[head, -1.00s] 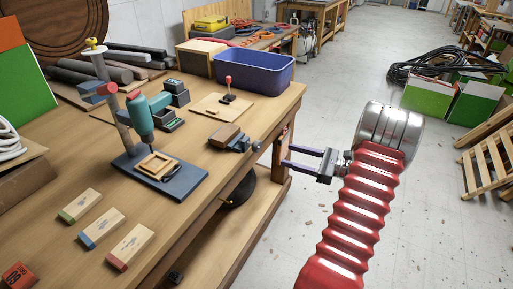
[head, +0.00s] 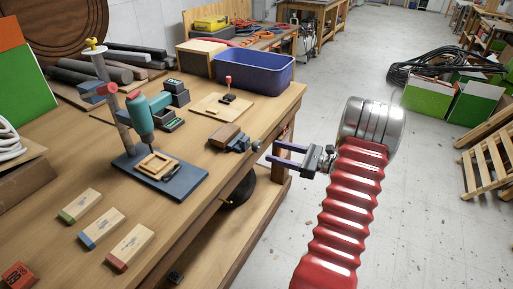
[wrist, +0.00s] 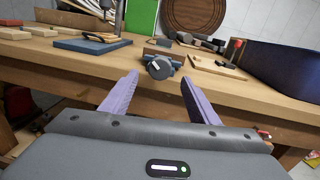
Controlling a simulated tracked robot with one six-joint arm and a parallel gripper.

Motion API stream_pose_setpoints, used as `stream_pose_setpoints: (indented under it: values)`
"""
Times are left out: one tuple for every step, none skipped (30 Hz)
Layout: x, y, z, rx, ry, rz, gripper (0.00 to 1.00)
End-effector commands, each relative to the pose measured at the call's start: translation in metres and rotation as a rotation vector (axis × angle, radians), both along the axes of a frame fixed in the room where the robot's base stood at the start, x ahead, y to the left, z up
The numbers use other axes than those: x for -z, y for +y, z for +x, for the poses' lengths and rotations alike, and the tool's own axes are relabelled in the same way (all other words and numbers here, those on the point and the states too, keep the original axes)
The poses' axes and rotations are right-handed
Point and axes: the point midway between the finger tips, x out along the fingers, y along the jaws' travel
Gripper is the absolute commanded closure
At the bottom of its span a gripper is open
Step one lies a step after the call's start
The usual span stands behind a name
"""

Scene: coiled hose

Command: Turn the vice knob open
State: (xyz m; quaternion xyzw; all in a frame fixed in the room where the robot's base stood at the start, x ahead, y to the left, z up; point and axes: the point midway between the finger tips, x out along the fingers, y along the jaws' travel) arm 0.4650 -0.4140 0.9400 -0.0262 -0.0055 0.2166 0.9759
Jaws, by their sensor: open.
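The vice (head: 229,137) is a small blue-grey clamp with a brown block, at the front edge of the wooden bench. Its dark round knob (head: 256,146) sticks out past the edge. In the wrist view the knob (wrist: 159,69) faces me, with a white bar mark, and the vice body is behind it. My gripper (head: 272,151) is open and empty, its two purple fingers pointing at the knob from the right with a short gap left. In the wrist view the knob shows between and slightly above the fingertips (wrist: 159,79).
The bench's front edge lies just below the knob. The floor to the right is largely open.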

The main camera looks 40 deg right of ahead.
Motion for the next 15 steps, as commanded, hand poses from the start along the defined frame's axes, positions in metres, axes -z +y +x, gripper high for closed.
stream_pose_setpoints:
  values:
    - [0.000,0.004,0.008,-0.003,0.000,0.000,0.45]
    - [0.000,0.006,0.012,-0.003,-0.001,0.000,0.45]
    - [0.000,0.009,0.018,-0.003,-0.001,0.000,0.45]
    - [0.000,0.011,0.022,-0.003,0.000,0.000,0.45]
    - [0.000,0.013,0.026,-0.003,0.000,0.000,0.45]
    - [0.000,0.016,0.032,-0.003,0.000,0.000,0.45]
    - [0.000,0.017,0.036,-0.003,-0.001,0.000,0.45]
    - [0.000,0.019,0.040,-0.003,-0.001,0.000,0.45]
    - [0.000,0.022,0.046,-0.004,-0.001,0.000,0.45]
    - [0.000,0.024,0.050,-0.003,-0.001,0.000,0.45]
    - [0.000,0.026,0.053,-0.002,-0.001,0.000,0.45]
    - [0.000,0.028,0.058,-0.002,0.000,0.000,0.45]
    - [0.000,0.029,0.061,-0.002,0.000,0.000,0.45]
    - [0.000,0.030,0.064,-0.002,0.000,0.000,0.45]
    - [0.000,0.032,0.067,-0.001,-0.001,0.000,0.45]
